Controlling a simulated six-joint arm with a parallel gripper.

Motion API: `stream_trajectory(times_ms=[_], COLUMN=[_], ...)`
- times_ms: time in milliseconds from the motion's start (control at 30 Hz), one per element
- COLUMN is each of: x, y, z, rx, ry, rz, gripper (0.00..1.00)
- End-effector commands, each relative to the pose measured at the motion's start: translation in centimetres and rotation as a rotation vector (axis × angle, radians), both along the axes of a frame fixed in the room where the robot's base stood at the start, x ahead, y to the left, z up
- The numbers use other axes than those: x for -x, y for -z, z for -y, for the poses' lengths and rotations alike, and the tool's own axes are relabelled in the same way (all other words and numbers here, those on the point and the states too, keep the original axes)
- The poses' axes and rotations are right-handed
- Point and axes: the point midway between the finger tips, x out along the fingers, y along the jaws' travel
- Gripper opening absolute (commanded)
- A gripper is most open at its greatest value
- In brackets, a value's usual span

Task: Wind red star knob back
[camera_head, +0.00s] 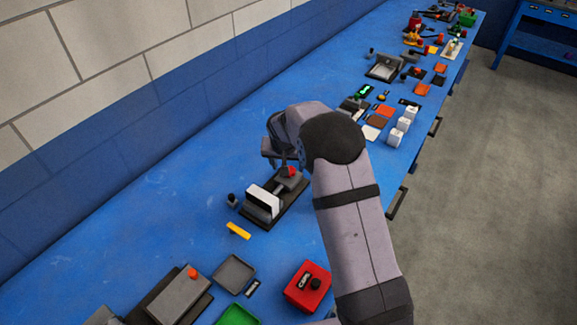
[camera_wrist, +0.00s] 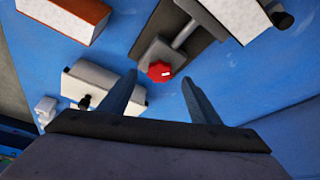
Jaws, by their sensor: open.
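The red star knob (camera_wrist: 160,70) sits on the end of a grey block (camera_wrist: 162,52) on a dark base, with a rod running from the block toward a white panel (camera_wrist: 236,14). In the head view the red knob (camera_head: 288,172) shows just below my wrist, and the white panel (camera_head: 263,201) stands at the other end of the base (camera_head: 285,208). My gripper (camera_wrist: 157,85) is open. Its two fingers point toward the knob, one on each side in the wrist view. I cannot tell the exact gap in height. In the head view the fingers (camera_head: 284,158) are partly hidden by my wrist.
A white block with a black knob (camera_wrist: 92,82) lies left of my fingers, and a white and brown block (camera_wrist: 66,16) lies beyond. A yellow piece (camera_head: 238,230) and a red box (camera_head: 308,286) lie nearer on the blue bench (camera_head: 150,215). The bench by the wall is clear.

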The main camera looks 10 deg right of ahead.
Motion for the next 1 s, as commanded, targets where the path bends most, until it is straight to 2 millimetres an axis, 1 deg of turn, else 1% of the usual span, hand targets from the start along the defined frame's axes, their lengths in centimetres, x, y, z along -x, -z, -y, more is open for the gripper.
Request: stream_trajectory(times_ms=[133, 300, 467, 667, 700, 867, 1000], x=[-0.5, -1.0, -1.1, -1.1, -1.1, -1.1, -1.1], y=[1.4, 2.4, 2.8, 2.8, 2.8, 2.8, 2.8], z=[0.2, 0.3, 0.4, 0.4, 0.4, 0.4, 0.4], rx=[0.000, -0.001, 0.000, 0.000, 0.000, 0.000, -0.001], ry=[0.001, 0.002, 0.001, 0.001, 0.001, 0.001, 0.000], rz=[-0.002, 0.000, 0.000, 0.000, 0.000, 0.000, 0.000], gripper=[0.57, 0.57, 0.57, 0.57, 0.55, 0.17, 0.16])
